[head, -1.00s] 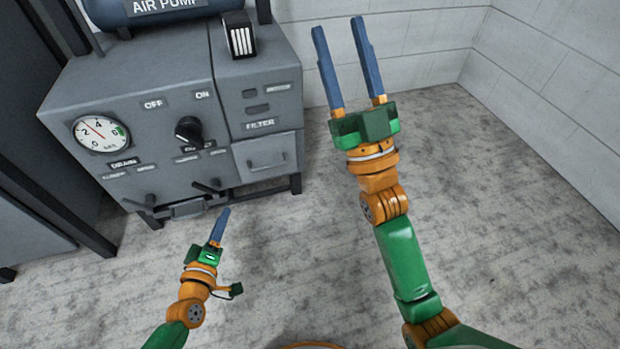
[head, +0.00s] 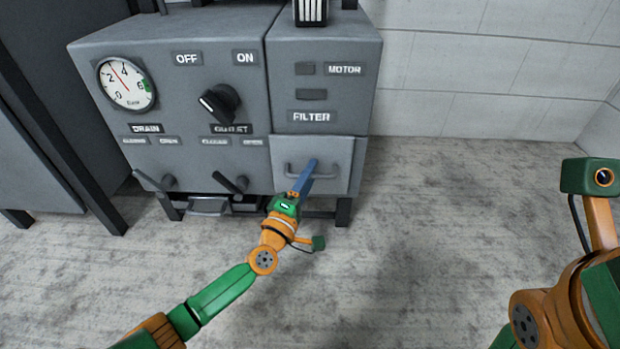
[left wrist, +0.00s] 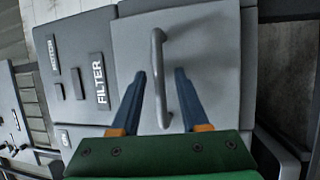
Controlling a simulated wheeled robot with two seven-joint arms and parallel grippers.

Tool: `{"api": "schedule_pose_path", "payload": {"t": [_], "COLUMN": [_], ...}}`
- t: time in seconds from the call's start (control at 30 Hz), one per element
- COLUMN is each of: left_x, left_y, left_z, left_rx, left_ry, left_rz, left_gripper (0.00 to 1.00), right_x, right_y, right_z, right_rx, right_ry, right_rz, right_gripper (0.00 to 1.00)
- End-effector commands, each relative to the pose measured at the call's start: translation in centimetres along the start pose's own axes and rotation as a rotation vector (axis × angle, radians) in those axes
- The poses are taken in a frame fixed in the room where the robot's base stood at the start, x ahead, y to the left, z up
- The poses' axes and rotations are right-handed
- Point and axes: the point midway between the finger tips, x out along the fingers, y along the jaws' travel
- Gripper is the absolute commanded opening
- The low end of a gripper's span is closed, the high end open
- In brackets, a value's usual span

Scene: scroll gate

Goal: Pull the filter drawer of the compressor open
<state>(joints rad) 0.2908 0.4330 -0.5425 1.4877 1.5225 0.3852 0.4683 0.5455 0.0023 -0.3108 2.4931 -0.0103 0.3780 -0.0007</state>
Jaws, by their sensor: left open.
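The filter drawer (head: 335,155) is a light grey panel below the FILTER label on the right part of the grey compressor (head: 200,90). It looks shut. Its bar handle (head: 300,172) runs across the front. My left gripper (head: 312,163) is open in front of the drawer, its blue fingers pointing at the handle. In the left wrist view the handle (left wrist: 158,75) lies between the open fingertips (left wrist: 160,75) as seen from this camera; I cannot tell whether they touch it. My right arm shows at the right edge of the head view, with its fingers out of view.
A dial gauge (head: 127,84), a black knob (head: 220,102) and two levers, left (head: 155,181) and right (head: 231,183), are on the compressor's front left of the drawer. A small tray (head: 208,206) is below. The floor (head: 430,220) in front and to the right is clear.

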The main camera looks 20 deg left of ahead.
Motion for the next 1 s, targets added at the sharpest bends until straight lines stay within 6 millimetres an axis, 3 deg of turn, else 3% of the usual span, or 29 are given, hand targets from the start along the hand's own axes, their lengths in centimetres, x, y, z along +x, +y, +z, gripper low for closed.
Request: {"api": "schedule_pose_path", "payload": {"t": [0.07,0.23,1.0], "left_x": [-0.02,-0.04,-0.06], "left_y": [0.01,0.0,-0.02], "left_z": [0.0,-0.01,-0.01], "left_rx": [0.0,0.001,0.001], "left_ry": [0.0,0.0,0.0], "left_rz": [0.0,0.0,0.0], "left_gripper": [0.45,0.01,0.0], "right_x": [0.03,0.02,-0.01], "right_y": [0.0,0.0,0.0], "right_z": [0.02,0.03,0.07], "right_rx": [0.0,0.0,0.0], "right_ry": [0.0,-0.001,-0.002], "right_rz": [0.0,0.0,0.0], "right_gripper": [0.5,0.5,0.5]}}
